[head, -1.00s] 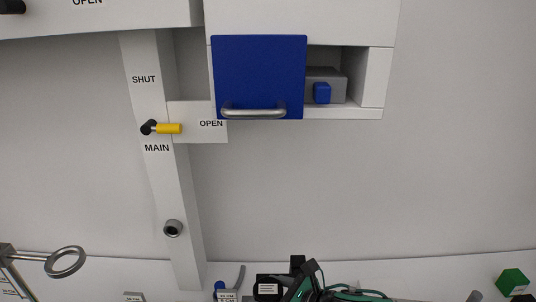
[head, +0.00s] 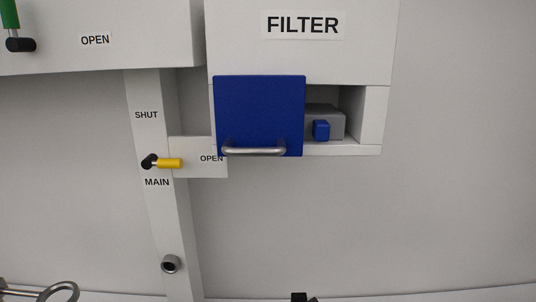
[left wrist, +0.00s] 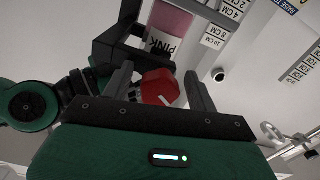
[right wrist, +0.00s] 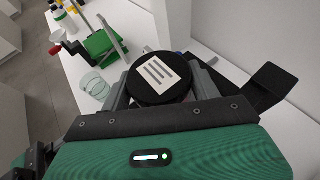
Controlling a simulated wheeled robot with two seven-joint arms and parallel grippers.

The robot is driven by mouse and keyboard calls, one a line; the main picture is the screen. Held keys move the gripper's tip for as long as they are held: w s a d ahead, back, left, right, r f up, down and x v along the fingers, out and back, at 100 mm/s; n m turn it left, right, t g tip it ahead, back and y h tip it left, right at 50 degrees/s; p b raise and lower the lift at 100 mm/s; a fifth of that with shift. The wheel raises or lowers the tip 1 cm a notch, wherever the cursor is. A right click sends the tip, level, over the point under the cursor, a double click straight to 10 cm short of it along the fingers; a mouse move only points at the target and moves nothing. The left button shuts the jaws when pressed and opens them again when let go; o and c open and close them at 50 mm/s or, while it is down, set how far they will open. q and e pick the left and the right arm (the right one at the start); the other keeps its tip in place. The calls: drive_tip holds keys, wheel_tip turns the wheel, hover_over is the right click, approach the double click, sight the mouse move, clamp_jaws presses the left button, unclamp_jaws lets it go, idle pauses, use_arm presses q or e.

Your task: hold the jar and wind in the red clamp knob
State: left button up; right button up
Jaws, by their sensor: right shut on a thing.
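The red clamp knob (left wrist: 160,88) shows in the left wrist view, between and beyond the two fingers of my left gripper (left wrist: 160,84). These fingers stand apart, and I cannot tell whether they touch the knob. A jar with pink contents and a label reading PINK (left wrist: 168,35) is just above the knob, with dark parts around it. In the right wrist view my right gripper (right wrist: 163,88) is shut on a round black lidded thing, seemingly the jar, with a striped white label (right wrist: 160,74) on top. The jar's body is hidden there. The head view shows neither gripper clearly.
A black angled part (right wrist: 262,88) is close at right. The head view shows a blue panel (head: 258,112) and a yellow-handled lever (head: 168,163).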

use_arm(q)
drive_tip(key=s, duration=1.1)
drive_tip(key=shift+s, duration=0.4)
drive_tip(key=w, duration=1.1)
drive_tip(key=shift+w, duration=0.25)
clamp_jaws()
